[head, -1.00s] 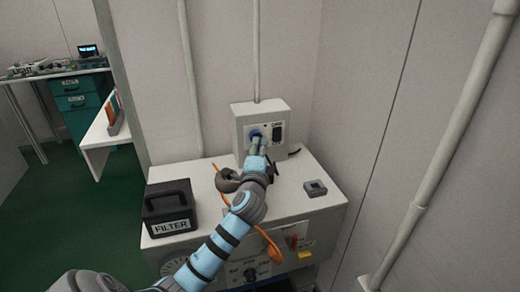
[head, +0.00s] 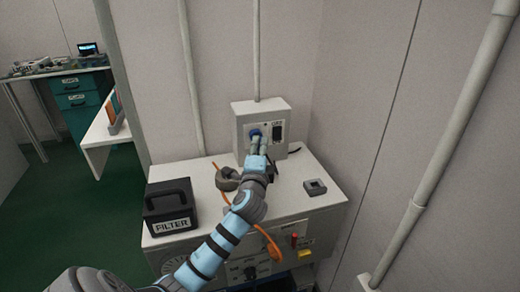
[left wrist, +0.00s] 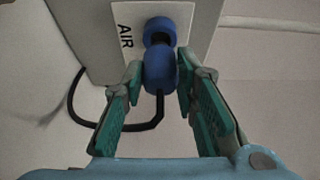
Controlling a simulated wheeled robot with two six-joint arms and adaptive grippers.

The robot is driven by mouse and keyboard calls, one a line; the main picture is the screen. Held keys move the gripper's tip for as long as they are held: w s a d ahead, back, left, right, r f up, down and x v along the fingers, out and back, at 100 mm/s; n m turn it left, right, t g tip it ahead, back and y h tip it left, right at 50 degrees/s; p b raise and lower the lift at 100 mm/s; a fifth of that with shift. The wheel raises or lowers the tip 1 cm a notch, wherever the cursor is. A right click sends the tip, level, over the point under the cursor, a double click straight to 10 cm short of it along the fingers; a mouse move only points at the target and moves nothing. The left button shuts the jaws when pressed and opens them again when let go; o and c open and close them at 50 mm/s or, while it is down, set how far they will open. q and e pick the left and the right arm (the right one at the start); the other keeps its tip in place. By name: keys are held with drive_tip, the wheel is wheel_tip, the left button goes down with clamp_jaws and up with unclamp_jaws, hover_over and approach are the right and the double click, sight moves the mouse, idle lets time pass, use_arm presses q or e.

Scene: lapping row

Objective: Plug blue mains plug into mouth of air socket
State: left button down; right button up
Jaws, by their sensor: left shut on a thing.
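The blue mains plug (left wrist: 160,72) sits between the green fingertips of my left gripper (left wrist: 158,85) in the left wrist view, with a black cord curving away below it. My left gripper (head: 258,146) is shut on the plug. The blue air socket (left wrist: 160,25) is on a white plate marked AIR, straight ahead of the plug. A short dark part shows between plug and socket; I cannot tell whether it has entered the mouth. In the head view the socket (head: 253,134) shows on the grey box, while my fingers hide the plug. My right gripper is out of view.
The grey wall box (head: 240,112) stands at the back of a white cabinet top (head: 300,171). A black FILTER box (head: 170,208) is on the left, and a small grey block (head: 315,187) is on the right. An orange cable (head: 221,180) runs near my arm.

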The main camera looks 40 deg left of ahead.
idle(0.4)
use_arm(q)
drive_tip(key=shift+w+a, duration=0.75)
drive_tip(key=shift+a, duration=0.25)
drive_tip(key=c, duration=1.2)
unclamp_jaws()
drive_tip(key=shift+s, duration=0.1)
drive_tip(key=v, duration=1.1)
drive_tip(key=shift+s+d, duration=0.25)
drive_tip(key=shift+s, duration=0.1)
drive_tip(key=shift+f, duration=0.15)
